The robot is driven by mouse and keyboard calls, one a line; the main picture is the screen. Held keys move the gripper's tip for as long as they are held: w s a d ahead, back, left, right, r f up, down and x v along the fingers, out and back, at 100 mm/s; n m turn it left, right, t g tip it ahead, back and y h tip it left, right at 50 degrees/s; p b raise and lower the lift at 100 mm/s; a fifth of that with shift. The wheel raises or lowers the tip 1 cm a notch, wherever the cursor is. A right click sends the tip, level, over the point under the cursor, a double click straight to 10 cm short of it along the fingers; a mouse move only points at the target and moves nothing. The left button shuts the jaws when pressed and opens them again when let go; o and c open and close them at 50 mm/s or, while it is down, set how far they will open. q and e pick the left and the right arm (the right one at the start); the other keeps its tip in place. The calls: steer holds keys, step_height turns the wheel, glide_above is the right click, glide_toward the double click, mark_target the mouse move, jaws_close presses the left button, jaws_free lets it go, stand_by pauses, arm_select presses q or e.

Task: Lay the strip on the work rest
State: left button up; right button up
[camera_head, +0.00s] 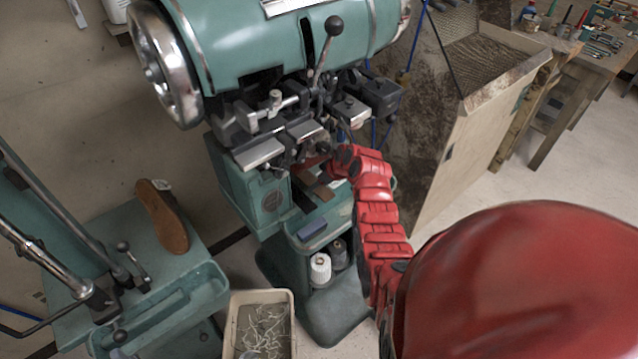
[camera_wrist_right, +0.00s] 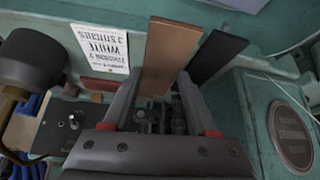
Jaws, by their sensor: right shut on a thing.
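My right gripper (camera_wrist_right: 158,90) is shut on a tan-brown strip (camera_wrist_right: 172,48), which sticks out past the fingertips in the right wrist view. A black strip (camera_wrist_right: 216,54) lies just right of it, over the teal machine surface. In the head view my red right arm reaches in under the head of the teal stitching machine, and its gripper (camera_head: 330,172) is partly hidden there. A brown piece (camera_head: 322,192) shows on the teal ledge (camera_head: 325,216) below it. I cannot pick out the work rest for certain. My left gripper is not in view.
A blue block (camera_head: 312,228) sits on the ledge, with thread spools (camera_head: 320,268) below. A scrap bin (camera_head: 232,325) is on the floor.

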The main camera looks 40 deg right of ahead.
steer(key=shift+f, duration=0.8)
steer(key=shift+f, duration=0.15)
steer(key=o, duration=1.1)
